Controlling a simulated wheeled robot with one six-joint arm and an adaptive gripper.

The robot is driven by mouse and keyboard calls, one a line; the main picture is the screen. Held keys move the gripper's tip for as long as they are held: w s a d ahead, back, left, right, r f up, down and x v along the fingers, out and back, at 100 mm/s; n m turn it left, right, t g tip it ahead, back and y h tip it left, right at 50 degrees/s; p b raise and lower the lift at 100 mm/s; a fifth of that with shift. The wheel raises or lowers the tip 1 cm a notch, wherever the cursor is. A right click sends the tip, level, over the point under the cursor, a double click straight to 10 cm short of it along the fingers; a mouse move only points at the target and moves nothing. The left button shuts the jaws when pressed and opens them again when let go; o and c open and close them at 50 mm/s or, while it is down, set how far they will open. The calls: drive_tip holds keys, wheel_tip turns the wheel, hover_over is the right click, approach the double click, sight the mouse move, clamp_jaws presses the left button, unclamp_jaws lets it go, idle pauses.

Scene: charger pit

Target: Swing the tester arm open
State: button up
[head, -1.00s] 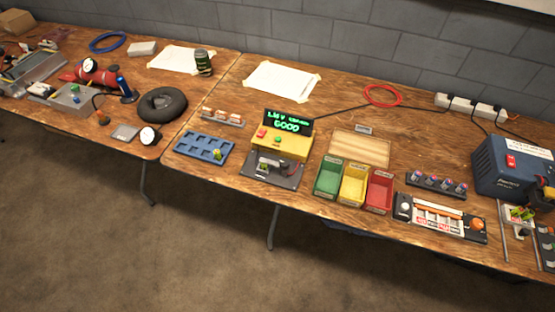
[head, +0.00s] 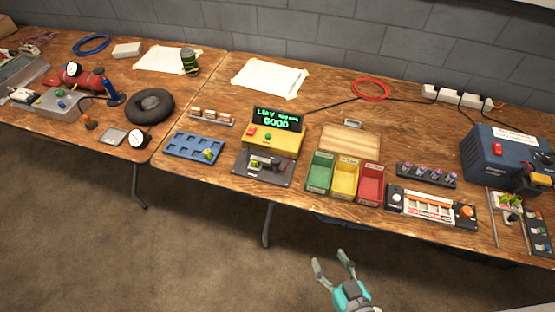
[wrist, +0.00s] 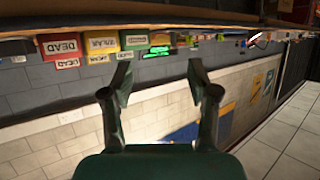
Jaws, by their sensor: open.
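The tester (head: 274,143) is a yellow box with a lit green display reading GOOD and a red and a green button. Its dark base plate (head: 262,179) lies in front. The small dark tester arm (head: 268,161) lies low across the plate, with a small yellow-green piece beside or under it; I cannot tell which. My gripper (head: 332,262) is open and empty, over the floor in front of the table, below and right of the tester. In the wrist view its fingers (wrist: 158,76) are spread apart with nothing between them. The tester's green display (wrist: 157,51) shows small beyond them, upside down.
Green (head: 319,171), yellow (head: 345,179) and red (head: 370,186) bins stand right of the tester. A blue tray (head: 195,146) holding a yellow-green piece is left. The table's front edge (head: 215,182) lies between my gripper and the tester.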

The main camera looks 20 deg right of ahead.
drive_tip(key=w+n+y, duration=0.2)
drive_tip(key=w, duration=1.2)
drive_tip(key=n+y, duration=0.3)
approach(276, 160)
drive_tip(key=shift+g, duration=0.4)
drive_tip(key=x, duration=0.9)
drive_tip(key=shift+w+r, duration=0.25)
drive_tip(key=shift+d, duration=0.1)
clamp_jaws()
